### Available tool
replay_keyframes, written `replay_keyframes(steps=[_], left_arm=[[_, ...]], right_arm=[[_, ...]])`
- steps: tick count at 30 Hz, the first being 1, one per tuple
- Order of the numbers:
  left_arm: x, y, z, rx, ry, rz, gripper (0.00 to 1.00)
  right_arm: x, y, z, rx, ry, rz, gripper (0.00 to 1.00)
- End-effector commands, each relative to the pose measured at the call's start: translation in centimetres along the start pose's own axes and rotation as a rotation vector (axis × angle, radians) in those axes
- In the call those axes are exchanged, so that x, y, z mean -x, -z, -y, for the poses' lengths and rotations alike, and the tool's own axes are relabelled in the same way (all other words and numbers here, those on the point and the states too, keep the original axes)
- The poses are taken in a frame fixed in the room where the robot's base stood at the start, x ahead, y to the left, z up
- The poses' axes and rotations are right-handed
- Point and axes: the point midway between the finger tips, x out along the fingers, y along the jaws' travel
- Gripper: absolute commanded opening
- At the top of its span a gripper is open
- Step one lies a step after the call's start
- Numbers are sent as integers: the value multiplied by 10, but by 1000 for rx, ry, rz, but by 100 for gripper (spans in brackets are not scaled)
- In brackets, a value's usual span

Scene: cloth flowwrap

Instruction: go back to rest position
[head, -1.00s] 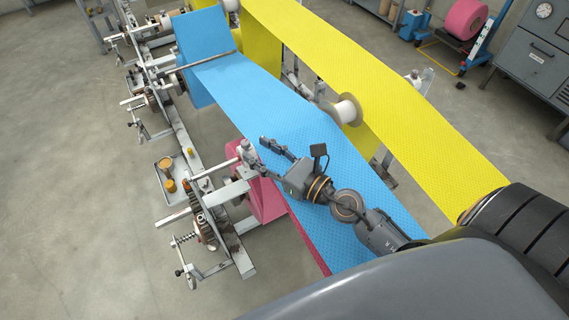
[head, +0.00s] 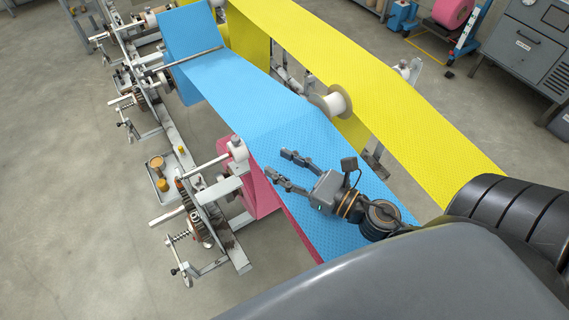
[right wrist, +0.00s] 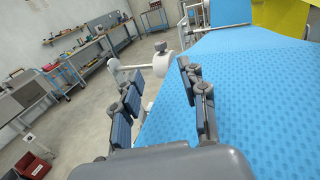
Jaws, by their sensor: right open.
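My right gripper (head: 281,168) is open and empty, above the blue cloth web (head: 235,90) in the head view. Its two fingers point to the upper left, and no cloth shows between them. In the right wrist view, the spread fingers of the right gripper (right wrist: 158,95) frame a white roller end (right wrist: 162,64) in the background. The blue cloth (right wrist: 255,90) lies to the right in that view. My left gripper is not in view.
A yellow web (head: 330,60) runs beside the blue one, with a white spool (head: 336,102) between them. A pink web (head: 262,190) hangs below the blue one. The machine frame with gears (head: 195,215) stands at left. Open floor (head: 70,200) lies beyond it.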

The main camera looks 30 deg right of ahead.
Motion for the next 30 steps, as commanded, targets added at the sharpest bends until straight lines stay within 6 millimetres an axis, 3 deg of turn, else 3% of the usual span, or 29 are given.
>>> replay_keyframes(steps=[10, 14, 17, 23, 30], left_arm=[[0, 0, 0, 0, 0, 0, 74], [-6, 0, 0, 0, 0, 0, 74], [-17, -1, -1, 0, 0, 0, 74], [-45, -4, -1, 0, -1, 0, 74], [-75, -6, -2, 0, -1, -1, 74]], right_arm=[[0, 0, 0, -1, 0, -1, 43], [-2, 23, 7, -85, 24, -18, 43], [-2, 72, 19, -283, 84, -58, 43], [11, 220, 43, -883, 312, -151, 43], [58, 398, 37, -1549, 697, -207, 43]])
